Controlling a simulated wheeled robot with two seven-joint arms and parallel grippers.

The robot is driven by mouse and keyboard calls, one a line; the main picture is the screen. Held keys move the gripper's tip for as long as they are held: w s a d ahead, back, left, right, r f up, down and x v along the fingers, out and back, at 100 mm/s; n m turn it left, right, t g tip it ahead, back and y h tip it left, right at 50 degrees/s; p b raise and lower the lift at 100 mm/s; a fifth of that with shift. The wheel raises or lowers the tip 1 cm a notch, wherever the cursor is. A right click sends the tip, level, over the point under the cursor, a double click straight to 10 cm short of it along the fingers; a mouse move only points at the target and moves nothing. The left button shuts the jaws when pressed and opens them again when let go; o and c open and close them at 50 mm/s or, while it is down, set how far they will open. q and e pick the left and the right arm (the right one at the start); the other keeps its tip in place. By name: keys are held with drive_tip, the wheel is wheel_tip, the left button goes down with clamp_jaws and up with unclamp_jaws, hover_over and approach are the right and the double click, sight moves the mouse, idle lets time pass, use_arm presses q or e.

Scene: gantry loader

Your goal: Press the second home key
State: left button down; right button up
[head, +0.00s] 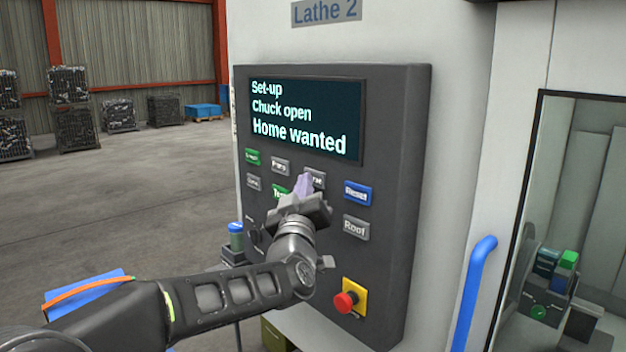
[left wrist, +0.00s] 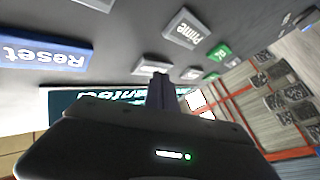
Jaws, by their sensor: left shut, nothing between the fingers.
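The dark control panel (head: 395,130) has two rows of keys under a screen (head: 307,118) reading "Set-up, Chuck open, Home wanted". My left gripper (head: 303,183) is shut and empty, its fingertips in front of the upper row, overlapping the left part of a grey key (head: 318,178). That key's label is partly hidden and I cannot read it surely. In the left wrist view the fingertips (left wrist: 160,82) lie close to a pale key (left wrist: 151,67); contact cannot be told. A grey "Prime" key (left wrist: 187,30) shows there too. I cannot pick out a second home key by label.
A red emergency button (head: 345,301) sits low on the panel. A blue handle (head: 473,292) is on the machine at right. Open floor lies left.

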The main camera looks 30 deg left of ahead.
use_arm(q)
drive_tip(key=shift+w, duration=0.15)
idle(0.5)
drive_tip(key=shift+s+a+b, duration=0.15)
drive_tip(key=shift+s+b, duration=0.3)
drive_tip(key=shift+s, duration=0.3)
drive_tip(key=shift+s, duration=0.1)
drive_tip(key=s, duration=0.1)
drive_tip(key=s+a+b, duration=0.1)
drive_tip(key=s, duration=0.2)
drive_tip(key=shift+s+a+b, duration=0.25)
drive_tip(key=shift+s+b, duration=0.05)
drive_tip(key=shift+b, duration=0.05)
idle(0.6)
